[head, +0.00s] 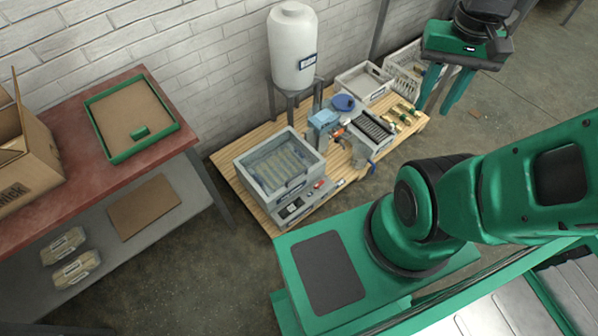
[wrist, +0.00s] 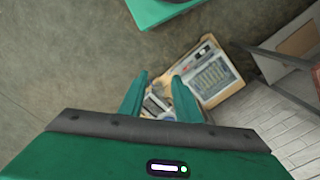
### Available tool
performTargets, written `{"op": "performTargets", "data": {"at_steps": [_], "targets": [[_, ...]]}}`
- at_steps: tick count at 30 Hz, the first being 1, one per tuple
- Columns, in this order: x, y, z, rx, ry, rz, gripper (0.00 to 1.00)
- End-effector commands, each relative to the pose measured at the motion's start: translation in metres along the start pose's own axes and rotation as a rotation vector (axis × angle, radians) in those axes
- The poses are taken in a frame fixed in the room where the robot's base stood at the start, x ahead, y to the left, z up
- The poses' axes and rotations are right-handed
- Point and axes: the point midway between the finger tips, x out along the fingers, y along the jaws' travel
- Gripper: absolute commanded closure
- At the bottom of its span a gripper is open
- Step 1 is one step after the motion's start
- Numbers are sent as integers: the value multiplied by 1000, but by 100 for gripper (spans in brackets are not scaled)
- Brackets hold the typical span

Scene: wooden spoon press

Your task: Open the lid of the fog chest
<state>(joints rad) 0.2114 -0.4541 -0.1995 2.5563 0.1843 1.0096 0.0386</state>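The fog chest (head: 262,185) is a grey box on the left part of the low wooden platform. Its top looks covered by a clear lid (head: 281,163) with pale rows showing beneath; I cannot make out whether it is fully seated. A control panel sits at its front edge. The chest also shows in the wrist view (wrist: 213,76), beyond the fingers. My gripper (head: 433,110) hangs in the air at the upper right, well away from the chest, by the platform's right end. Its two green fingers are apart with nothing between them, as the wrist view (wrist: 158,97) also shows.
A white tank (head: 293,48) stands behind the chest. A blue device (head: 323,121), a grey slotted unit (head: 371,132), brass-coloured parts and two crates (head: 363,82) fill the platform's right. A red-topped table (head: 60,190) stands left. Floor is clear before the platform.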

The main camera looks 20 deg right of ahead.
Motion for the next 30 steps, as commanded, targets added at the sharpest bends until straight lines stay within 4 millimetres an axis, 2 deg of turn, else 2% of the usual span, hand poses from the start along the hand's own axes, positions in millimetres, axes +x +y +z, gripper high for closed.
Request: {"op": "performTargets", "data": {"at_steps": [8,14,21,26,30], "targets": [[40,-38,-74,82,44,66,70],[85,-72,-123,146,84,83,70],[153,-118,-168,220,123,71,70],[207,-151,-187,273,138,44,70],[258,-180,-195,323,142,11,70]]}}
